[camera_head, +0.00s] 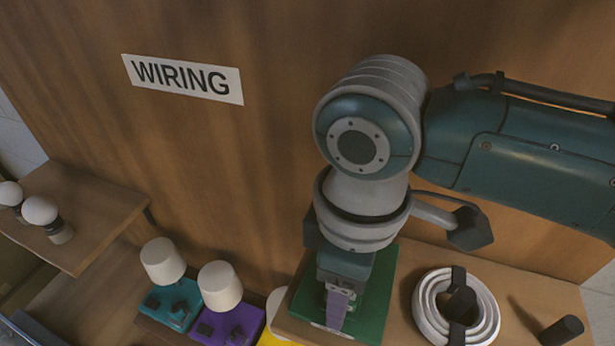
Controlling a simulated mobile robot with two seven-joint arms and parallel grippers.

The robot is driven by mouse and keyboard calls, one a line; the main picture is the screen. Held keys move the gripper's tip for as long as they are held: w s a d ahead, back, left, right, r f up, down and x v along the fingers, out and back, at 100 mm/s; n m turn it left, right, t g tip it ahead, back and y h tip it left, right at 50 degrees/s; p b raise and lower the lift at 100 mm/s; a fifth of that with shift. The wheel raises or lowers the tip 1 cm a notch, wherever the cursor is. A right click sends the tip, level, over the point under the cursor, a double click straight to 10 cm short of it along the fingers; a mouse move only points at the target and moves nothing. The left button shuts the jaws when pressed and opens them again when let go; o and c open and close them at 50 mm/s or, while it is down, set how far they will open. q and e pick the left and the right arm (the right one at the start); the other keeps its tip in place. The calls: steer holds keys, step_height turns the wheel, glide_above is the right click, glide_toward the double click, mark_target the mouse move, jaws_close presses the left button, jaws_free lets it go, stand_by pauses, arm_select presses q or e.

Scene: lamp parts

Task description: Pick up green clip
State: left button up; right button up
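My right gripper (338,300) comes in from the right and points down over a green plate (378,305) on a wooden shelf. Its fingers are close together at the plate's left part, and a pale purple-grey strip (336,311) shows at their tips. I cannot tell whether the fingers are closed on anything. No separate green clip can be made out; the hand hides part of the plate. My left gripper is not in view.
A coiled white cable (457,306) with dark straps and a dark cylinder (561,330) lie right of the plate. Lamps on a teal base (172,306) and a purple base (230,325) stand at lower left. A wooden wall with a WIRING sign (182,78) rises behind.

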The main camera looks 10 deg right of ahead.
jaws_close()
stand_by(0.5)
